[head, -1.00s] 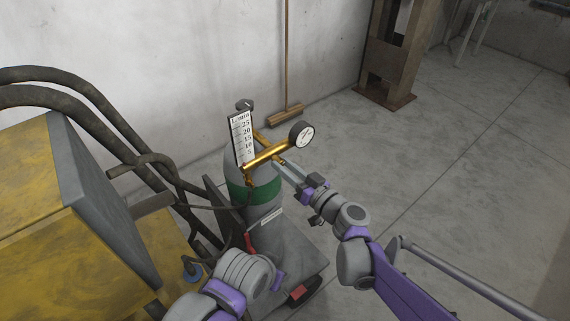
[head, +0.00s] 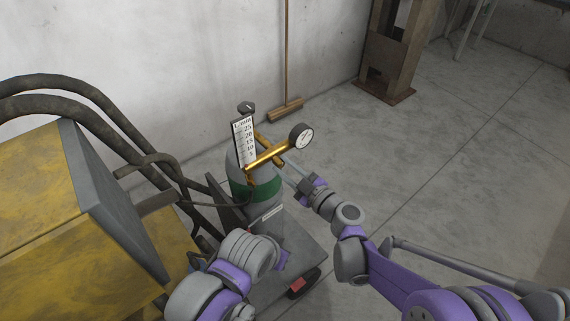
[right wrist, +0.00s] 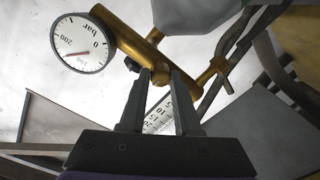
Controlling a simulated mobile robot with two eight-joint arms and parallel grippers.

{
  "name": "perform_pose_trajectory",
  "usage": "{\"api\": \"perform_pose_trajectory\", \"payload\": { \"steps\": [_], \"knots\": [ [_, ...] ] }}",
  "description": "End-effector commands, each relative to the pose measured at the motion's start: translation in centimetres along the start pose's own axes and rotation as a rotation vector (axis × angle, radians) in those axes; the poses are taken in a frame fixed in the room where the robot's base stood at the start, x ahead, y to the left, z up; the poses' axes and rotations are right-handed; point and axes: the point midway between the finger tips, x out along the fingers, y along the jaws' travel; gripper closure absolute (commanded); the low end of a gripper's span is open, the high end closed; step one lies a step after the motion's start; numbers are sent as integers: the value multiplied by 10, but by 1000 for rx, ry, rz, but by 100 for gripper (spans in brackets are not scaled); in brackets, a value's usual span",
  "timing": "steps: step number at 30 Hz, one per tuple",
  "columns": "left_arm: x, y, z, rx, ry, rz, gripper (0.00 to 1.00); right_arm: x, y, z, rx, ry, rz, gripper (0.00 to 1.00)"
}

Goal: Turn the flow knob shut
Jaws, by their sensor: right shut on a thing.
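The brass regulator (head: 262,155) sits atop a grey gas cylinder with a green band (head: 262,190). It carries a round pressure gauge (head: 301,137) and a white flow scale (head: 243,138) marked L/min. My right gripper (head: 284,160) reaches the regulator from the lower right, its fingertips close under the brass body. In the right wrist view its fingers (right wrist: 158,76) are shut on a small part at the brass body, which I take to be the flow knob; the fingers mostly hide it. My left arm shows at the bottom of the head view, but its gripper does not.
A yellow and grey machine (head: 125,225) with thick dark hoses (head: 95,95) stands close on the left. A broom (head: 286,108) leans on the wall behind the cylinder. A rusty steel post (head: 388,60) stands further back. The floor to the right is clear.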

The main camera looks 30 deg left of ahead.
Motion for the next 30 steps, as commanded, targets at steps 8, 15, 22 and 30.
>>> {"api": "perform_pose_trajectory", "payload": {
  "steps": [8,15,22,30],
  "knots": [
    [-8,0,-11,0,12,0,50,0,1,-1,-141,-4,0,100],
    [-10,0,-14,0,15,0,50,0,0,0,-189,-6,1,100],
    [-10,0,-14,0,15,0,50,0,0,0,-197,-7,1,100],
    [-10,0,-14,0,15,0,50,0,0,0,-196,-7,1,58]
  ]
}}
